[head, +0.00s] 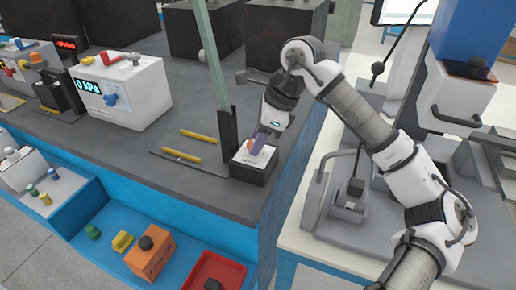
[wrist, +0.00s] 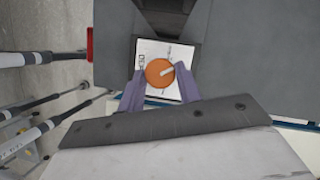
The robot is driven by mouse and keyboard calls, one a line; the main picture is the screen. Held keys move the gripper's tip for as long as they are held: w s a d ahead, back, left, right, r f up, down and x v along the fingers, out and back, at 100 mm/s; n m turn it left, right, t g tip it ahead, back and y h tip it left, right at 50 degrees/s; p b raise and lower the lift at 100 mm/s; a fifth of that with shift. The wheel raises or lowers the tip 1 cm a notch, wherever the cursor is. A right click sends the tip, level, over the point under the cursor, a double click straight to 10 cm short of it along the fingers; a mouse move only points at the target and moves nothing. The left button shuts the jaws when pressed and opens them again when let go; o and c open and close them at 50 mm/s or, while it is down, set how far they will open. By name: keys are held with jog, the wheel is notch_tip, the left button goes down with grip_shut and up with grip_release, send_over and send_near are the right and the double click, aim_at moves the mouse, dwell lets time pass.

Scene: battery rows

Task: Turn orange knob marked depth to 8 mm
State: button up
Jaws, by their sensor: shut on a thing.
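The orange knob (wrist: 158,73) sits on a white dial plate (wrist: 145,50) in the wrist view, with a pale pointer mark toward its right edge. Some dark print shows on the plate, too small to read. In the head view the knob (head: 250,146) is partly hidden behind my fingers, on the white plate of a small black block (head: 252,176) at the bench's right edge. My gripper (wrist: 160,80) is shut on the knob, one purple finger on each side. It also shows in the head view (head: 258,146), reaching down from the upper right.
A green-grey post (head: 212,55) rises just left of the block. Yellow bars (head: 181,155) lie on the dark bench. A white box with a "0 kPa" display (head: 122,90) stands at left. Below are an orange box (head: 150,254) and a red tray (head: 213,272).

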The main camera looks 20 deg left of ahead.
jog(key=m+t+b, duration=0.1)
jog(key=m+b, duration=0.3)
jog(key=shift+s+f+t, duration=0.2)
jog(key=shift+t, duration=0.2)
jog(key=shift+r+m+t+b, duration=0.15)
jog(key=shift+m+t+b, duration=0.25)
jog(key=shift+m+b, duration=0.85)
jog(key=shift+m, duration=0.25)
jog(key=o, duration=1)
jog(key=shift+r, duration=0.1)
jog(key=shift+c, duration=0.2)
jog(key=v, duration=1.4)
jog(key=shift+p, duration=0.4)
jog(key=shift+s, duration=0.2)
